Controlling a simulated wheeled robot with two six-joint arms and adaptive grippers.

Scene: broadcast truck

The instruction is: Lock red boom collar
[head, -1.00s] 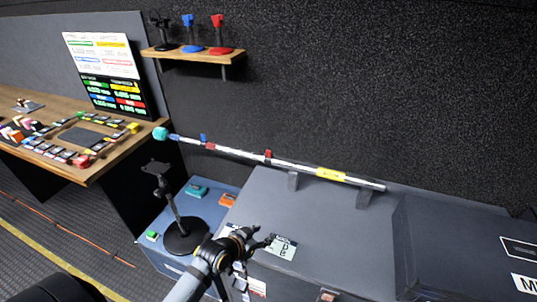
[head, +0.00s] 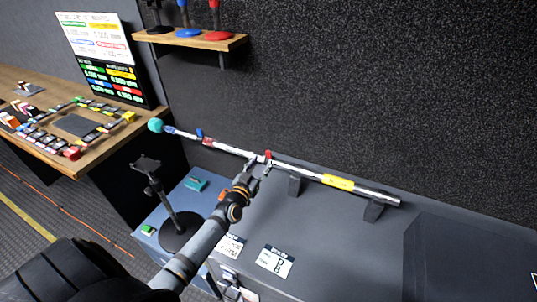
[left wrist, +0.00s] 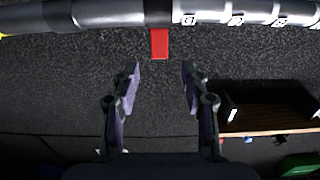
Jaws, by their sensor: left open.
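The boom pole (head: 308,175) lies along the back of the dark case, its teal tip at the left. A red collar lever (head: 267,155) sticks up from the pole near its middle. In the left wrist view the red lever (left wrist: 160,43) hangs from a dark band on the pole (left wrist: 105,12). My left gripper (head: 257,167) is at the pole, just in front of the red lever. In the left wrist view my left gripper (left wrist: 160,78) is open, with the lever centred just beyond its fingertips, apart from them. My right gripper is in neither view.
Two cradles (head: 375,208) hold the pole above the case (head: 310,235). A blue lever (head: 199,133) and a red band (head: 208,142) are further left on it. A black stand (head: 175,215) is left of my arm. A wall shelf (head: 190,46) is above.

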